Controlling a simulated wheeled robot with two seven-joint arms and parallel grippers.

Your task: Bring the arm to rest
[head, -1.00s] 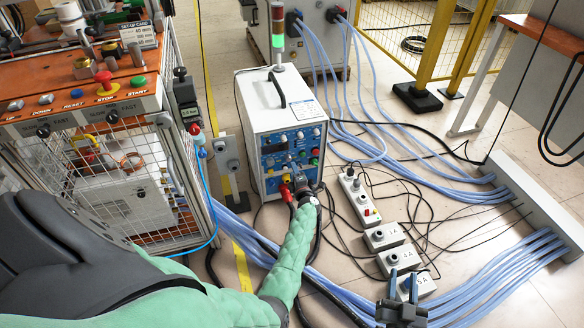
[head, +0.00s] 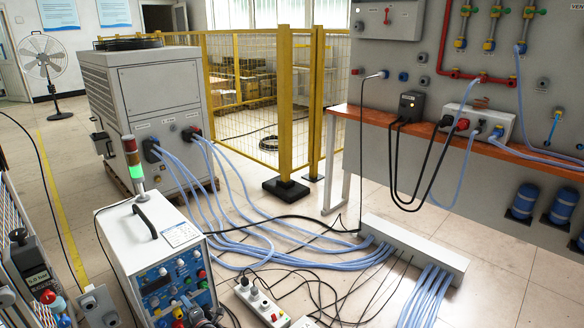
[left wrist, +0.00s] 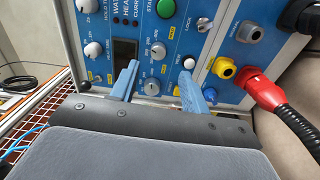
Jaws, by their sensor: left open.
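The induction heater unit (head: 155,255) is a white box with a blue front panel, a black top handle and a lit green lamp on its stack light. Its panel (left wrist: 150,50) fills the upper left wrist view, with knobs, a dark display and a green START button. My left gripper (left wrist: 158,82) is open, its two blue fingers spread before the panel's lower part. Small panel knobs (left wrist: 152,86) show between the fingers; I cannot tell whether anything touches them. A yellow socket and a red plug (left wrist: 263,90) sit right of the fingers. My right gripper is out of view.
Blue hoses (head: 290,255) and black cables cross the floor to a white manifold (head: 415,245). A power strip (head: 262,303) lies right of the heater. A grey cabinet (head: 150,90), yellow fence and orange-topped bench (head: 490,150) stand behind. Some floor at right is clear.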

